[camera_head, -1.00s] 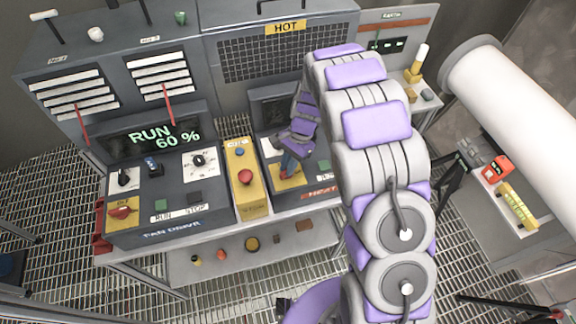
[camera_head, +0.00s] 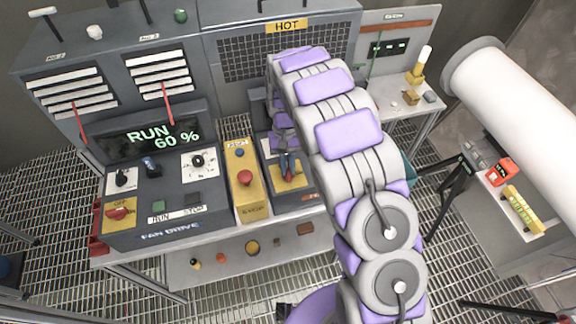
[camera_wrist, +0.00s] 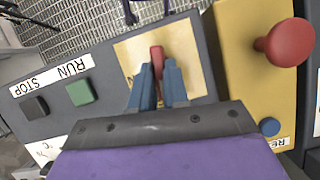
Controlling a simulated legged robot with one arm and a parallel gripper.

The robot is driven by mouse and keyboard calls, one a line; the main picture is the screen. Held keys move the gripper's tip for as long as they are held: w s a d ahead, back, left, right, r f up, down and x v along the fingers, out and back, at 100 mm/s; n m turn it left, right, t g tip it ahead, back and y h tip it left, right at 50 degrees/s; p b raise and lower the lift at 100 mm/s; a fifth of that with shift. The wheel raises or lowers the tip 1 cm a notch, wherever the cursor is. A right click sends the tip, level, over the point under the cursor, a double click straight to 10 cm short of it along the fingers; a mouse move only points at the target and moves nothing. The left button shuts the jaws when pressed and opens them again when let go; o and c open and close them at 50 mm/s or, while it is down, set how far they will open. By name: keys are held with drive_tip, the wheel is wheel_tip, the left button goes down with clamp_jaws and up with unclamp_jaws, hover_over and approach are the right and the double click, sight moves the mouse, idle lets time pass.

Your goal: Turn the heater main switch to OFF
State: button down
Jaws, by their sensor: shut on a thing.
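The heater main switch is a red handle (camera_wrist: 157,57) on a yellow plate (camera_wrist: 130,55), seen in the wrist view. My gripper (camera_wrist: 160,82) has its blue fingers on both sides of the handle and is shut on it. The plate's lettering is hidden or unreadable, so I cannot tell which position the handle is at. In the head view the yellow plate (camera_head: 298,180) shows right of the yellow column, with my gripper (camera_head: 288,170) over it. My arm covers much of the heater panel.
The yellow column (camera_head: 247,205) with a red mushroom button (camera_head: 245,177) stands close beside the heater panel. Left of it, the fan drive panel (camera_head: 170,237) has its own red switch (camera_head: 118,213); its display (camera_head: 155,137) reads RUN 60 %. A large white pipe (camera_head: 520,110) is at right.

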drive_tip(key=shift+w+a+n, duration=0.1)
drive_tip(key=shift+n, duration=0.6)
drive_tip(key=shift+h, duration=0.3)
drive_tip(key=c, duration=1.1)
unclamp_jaws()
drive_tip(key=shift+a, duration=0.1)
drive_tip(key=shift+p+v, duration=1.15)
drive_tip(key=shift+v, duration=7.55)
drive_tip(key=shift+a, duration=0.1)
